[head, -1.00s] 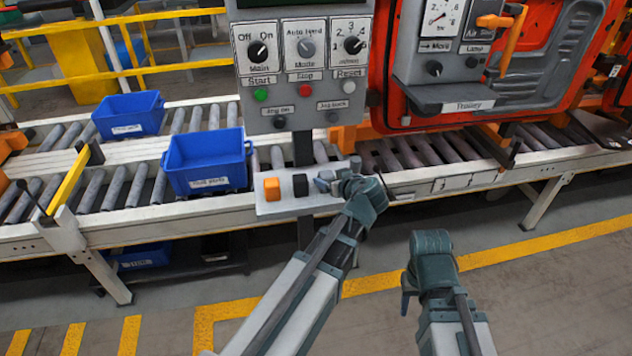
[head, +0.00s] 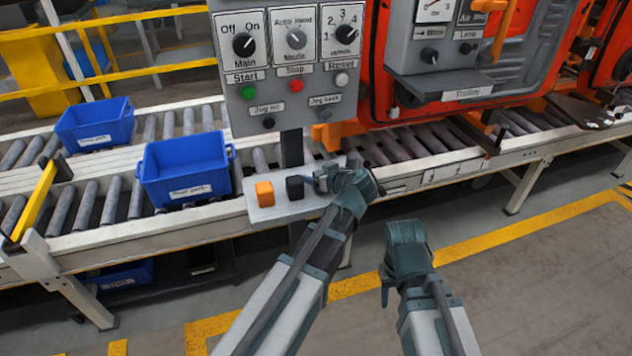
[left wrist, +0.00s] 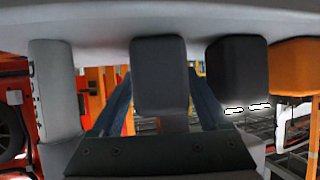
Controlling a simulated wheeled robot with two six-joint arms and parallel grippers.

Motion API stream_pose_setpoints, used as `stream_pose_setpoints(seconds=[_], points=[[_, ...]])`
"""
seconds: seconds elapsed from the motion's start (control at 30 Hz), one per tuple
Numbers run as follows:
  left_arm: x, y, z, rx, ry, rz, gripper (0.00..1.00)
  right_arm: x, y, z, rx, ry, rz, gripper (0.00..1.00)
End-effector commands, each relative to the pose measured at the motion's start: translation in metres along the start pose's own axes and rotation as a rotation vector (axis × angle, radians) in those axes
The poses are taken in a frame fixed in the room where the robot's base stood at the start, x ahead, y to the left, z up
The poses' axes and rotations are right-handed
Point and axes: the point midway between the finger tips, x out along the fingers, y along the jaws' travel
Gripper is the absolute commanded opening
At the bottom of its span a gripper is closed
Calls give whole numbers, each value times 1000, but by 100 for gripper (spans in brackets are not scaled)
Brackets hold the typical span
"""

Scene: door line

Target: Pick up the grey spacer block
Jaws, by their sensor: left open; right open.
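The grey spacer block (left wrist: 160,72) shows in the left wrist view between the two fingers of my left gripper (left wrist: 160,100). The fingers are open, one on each side of it; I cannot tell whether they touch it. In the head view my left gripper (head: 322,181) is at the small light shelf (head: 257,214) under the control panel and mostly hides the grey block. A black block (head: 294,187) and an orange block (head: 265,193) stand beside it on the shelf. My right gripper (head: 386,284) is open and empty, low over the floor.
In the left wrist view a pale labelled piece (left wrist: 54,88) stands on the grey block's other side. The control panel (head: 292,70) rises behind the shelf. Blue bins (head: 187,188) sit on the roller conveyor (head: 82,209) at left. An orange machine door (head: 385,80) is at right.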

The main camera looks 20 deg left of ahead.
Motion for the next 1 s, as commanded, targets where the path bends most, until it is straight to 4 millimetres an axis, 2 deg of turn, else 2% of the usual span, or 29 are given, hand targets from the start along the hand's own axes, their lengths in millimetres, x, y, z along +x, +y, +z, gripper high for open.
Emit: stream_pose_setpoints(seconds=[0.07,0.4,0.5,0.77,1.0], points=[[0,0,0,0,0,0,76,0,0,0,0,0,0,50],[0,0,0,0,0,0,15,0,0,0,0,0,0,50],[0,0,0,0,0,0,0,0,0,0,0,0,0,50],[-1,0,-1,0,0,0,0,-2,0,0,0,0,0,50],[-7,0,-14,0,0,0,0,-15,2,1,0,0,0,50]])
